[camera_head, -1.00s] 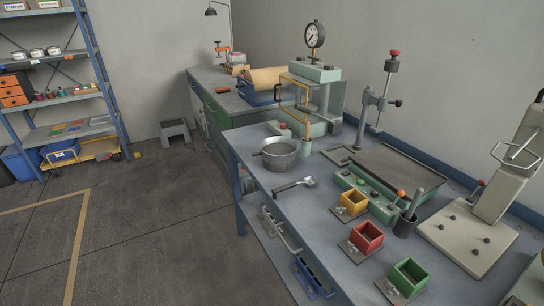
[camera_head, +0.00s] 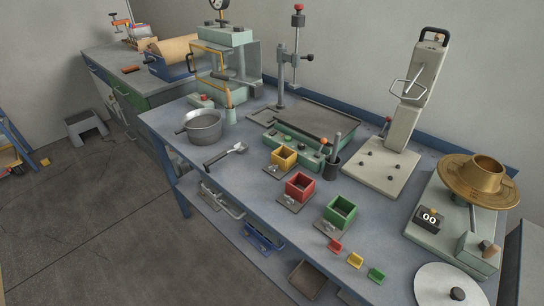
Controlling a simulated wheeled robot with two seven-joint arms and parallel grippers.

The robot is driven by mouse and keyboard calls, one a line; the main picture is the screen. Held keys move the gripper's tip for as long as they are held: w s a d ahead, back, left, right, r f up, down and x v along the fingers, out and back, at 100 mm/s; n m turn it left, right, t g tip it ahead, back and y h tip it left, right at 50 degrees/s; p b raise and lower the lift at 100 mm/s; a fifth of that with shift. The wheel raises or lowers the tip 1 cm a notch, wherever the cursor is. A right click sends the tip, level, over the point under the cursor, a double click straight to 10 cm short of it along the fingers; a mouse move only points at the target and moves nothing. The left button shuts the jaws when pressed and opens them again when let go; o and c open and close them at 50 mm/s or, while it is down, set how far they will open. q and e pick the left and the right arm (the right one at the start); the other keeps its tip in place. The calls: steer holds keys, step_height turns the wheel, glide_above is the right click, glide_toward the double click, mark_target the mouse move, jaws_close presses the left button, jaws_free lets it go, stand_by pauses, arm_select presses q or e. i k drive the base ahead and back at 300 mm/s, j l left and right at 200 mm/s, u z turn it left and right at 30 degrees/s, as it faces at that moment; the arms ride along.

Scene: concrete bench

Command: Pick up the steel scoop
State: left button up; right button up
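The steel scoop (camera_head: 226,154) lies on the blue-grey bench top (camera_head: 215,180), close to the front edge. Its dark handle points down-left and its bright metal scoop end points up-right. It lies in front of and right of a grey metal pot (camera_head: 203,126), apart from it. Nothing covers the scoop. Neither of my grippers shows in the head view.
Yellow (camera_head: 283,157), red (camera_head: 299,186) and green (camera_head: 341,211) square moulds stand right of the scoop. A green press (camera_head: 228,62) stands behind the pot. A brass-bowl device (camera_head: 478,182) is at the far right. Open floor (camera_head: 90,220) lies front left.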

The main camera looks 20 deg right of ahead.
mark_target(240, 147)
steer(key=i+j+z, duration=0.35)
steer(key=j, duration=0.25)
steer(key=i+j+z, duration=0.2)
steer(key=j, duration=0.15)
steer(key=i+j+z, duration=0.15)
steer(key=j, duration=0.25)
steer(key=i+j+z, duration=0.2)
steer(key=j, duration=0.2)
steer(key=k, duration=0.05)
